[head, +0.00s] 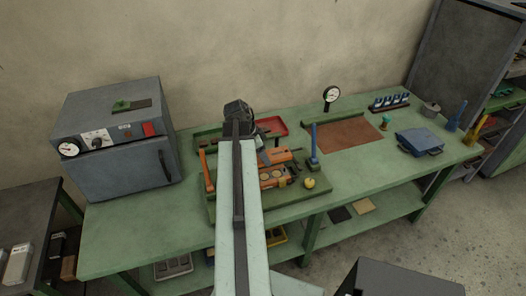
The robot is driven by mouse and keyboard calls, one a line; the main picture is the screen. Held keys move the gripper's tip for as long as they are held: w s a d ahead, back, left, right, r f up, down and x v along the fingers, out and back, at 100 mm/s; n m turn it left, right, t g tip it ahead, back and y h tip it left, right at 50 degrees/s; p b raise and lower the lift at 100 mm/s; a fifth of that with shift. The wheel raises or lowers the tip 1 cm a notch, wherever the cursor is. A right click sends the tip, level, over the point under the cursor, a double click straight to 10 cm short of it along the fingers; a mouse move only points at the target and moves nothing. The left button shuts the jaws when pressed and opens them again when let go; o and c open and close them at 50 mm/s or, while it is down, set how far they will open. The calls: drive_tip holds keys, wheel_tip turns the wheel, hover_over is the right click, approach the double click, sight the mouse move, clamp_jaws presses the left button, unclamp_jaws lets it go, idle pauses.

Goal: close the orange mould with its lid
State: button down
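The orange mould (287,173) lies on the green work board in the middle of the bench, just right of my arm, with round tan shapes in its top. Its left part is hidden by my arm. An orange block that looks like the lid (279,155) is just behind and above it; I cannot tell whether it rests or is held. My arm reaches forward over the board, and a small grey part of my gripper (263,157) shows beside the orange block. The fingers are too small and covered to read.
A grey oven (117,140) stands left. On the board are an orange-handled tool (206,170), a blue upright tool (314,150) and a yellow knob (309,183). A red tray (272,125) lies behind. A brown mat (343,134) and blue box (419,141) are right. The front-left bench is clear.

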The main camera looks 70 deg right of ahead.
drive_tip(key=shift+f+b, duration=4.85)
drive_tip(key=shift+f, duration=0.1)
drive_tip(key=shift+c, duration=1.6)
unclamp_jaws()
drive_tip(key=p+v, duration=0.7)
drive_tip(key=v, duration=0.1)
drive_tip(key=shift+r+p, duration=0.1)
drive_tip(key=shift+p, duration=0.2)
